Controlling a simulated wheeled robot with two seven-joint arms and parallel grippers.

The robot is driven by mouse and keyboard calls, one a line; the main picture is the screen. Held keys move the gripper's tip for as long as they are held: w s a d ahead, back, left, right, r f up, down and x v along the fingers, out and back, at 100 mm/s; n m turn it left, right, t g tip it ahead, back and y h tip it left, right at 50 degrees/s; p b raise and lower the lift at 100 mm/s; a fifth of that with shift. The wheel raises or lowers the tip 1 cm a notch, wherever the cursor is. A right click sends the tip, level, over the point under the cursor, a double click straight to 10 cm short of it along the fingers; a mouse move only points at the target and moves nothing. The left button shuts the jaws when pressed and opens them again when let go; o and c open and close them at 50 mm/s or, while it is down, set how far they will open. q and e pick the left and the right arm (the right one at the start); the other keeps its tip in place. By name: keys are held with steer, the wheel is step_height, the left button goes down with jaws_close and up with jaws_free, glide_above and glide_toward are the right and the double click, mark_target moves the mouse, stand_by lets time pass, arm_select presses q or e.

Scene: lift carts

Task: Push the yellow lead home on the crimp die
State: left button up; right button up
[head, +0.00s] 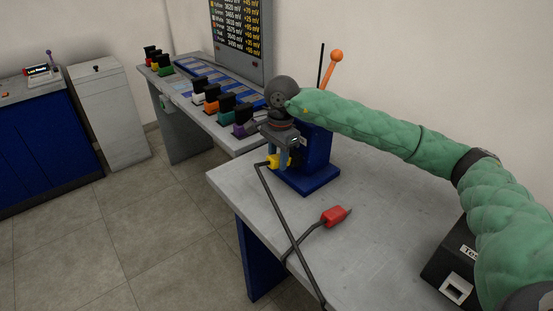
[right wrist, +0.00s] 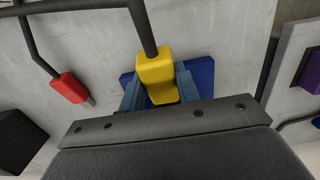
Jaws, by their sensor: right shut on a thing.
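The yellow lead (head: 272,161) has a yellow plug and a dark cable that hangs down over the table edge. It also shows in the right wrist view (right wrist: 157,77), with its cable running up from the plug. My right gripper (head: 283,160) is shut on the yellow plug, one finger on each side of it. It holds the plug at the front left of the blue crimp press (head: 319,158), above its base. The die is hidden behind the gripper, and I cannot tell whether the plug touches it. My left gripper is not in view.
A red lead (head: 334,216) lies on the grey table (head: 375,190), its cable crossing the yellow lead's. An orange-knobbed lever (head: 335,56) rises from the press. A black box (head: 457,270) stands at the right. Several coloured plugs (head: 225,107) stand on the bench behind.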

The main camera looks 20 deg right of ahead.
steer(key=shift+w+d+f, duration=0.1)
steer(key=shift+d, duration=0.15)
steer(key=o, duration=1.2)
steer(key=shift+c, duration=0.2)
steer(key=r+b, duration=0.1)
steer(key=r, duration=0.2)
steer(key=r+b, duration=0.1)
steer(key=r, duration=0.3)
steer(key=shift+w+d, duration=0.1)
steer(key=shift+d, duration=0.1)
steer(key=shift+r, duration=0.4)
steer(key=shift+r, duration=0.15)
